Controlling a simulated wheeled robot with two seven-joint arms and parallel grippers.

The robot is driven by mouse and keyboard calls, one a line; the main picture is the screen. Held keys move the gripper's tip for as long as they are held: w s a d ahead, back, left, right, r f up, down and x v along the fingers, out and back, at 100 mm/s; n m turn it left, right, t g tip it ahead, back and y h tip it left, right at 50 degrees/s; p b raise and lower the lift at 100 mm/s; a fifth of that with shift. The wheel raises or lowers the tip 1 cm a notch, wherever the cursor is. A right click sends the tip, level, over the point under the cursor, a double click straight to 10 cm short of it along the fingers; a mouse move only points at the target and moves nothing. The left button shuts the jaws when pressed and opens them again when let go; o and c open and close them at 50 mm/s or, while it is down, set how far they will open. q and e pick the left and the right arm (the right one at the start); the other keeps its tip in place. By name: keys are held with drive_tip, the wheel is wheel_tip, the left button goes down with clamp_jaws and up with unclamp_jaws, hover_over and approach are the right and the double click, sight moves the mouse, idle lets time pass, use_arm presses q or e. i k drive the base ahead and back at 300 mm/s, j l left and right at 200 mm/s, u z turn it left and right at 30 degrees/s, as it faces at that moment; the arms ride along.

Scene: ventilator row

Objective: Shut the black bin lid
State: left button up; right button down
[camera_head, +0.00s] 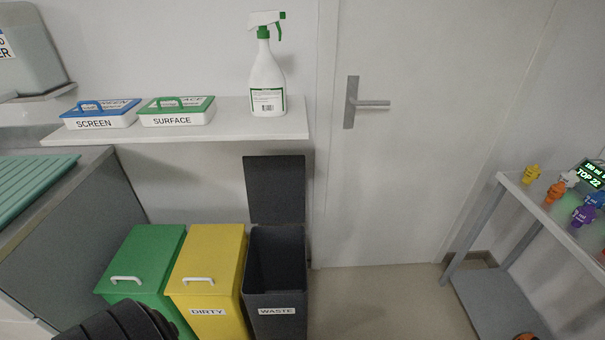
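The black bin (276,318), labelled WASTE, stands on the floor at the right end of a row of bins. Its black lid (274,190) is open and stands upright at the back, against the wall below the shelf. The bin's opening faces up and its inside looks dark and empty as far as I can see. A black ribbed part at the bottom left edge looks like part of my own arm, in front of the green bin. Neither gripper's fingers show.
A yellow bin (208,262) labelled DIRTY touches or nearly touches the black bin's left side; a green bin (146,255) is beyond it, both lids shut. A white shelf (230,129) overhangs, holding a spray bottle (267,80). Floor (375,300) to the right is clear up to a grey rack (480,225).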

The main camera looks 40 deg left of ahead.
sight(275, 184)
drive_tip(key=u, duration=1.35)
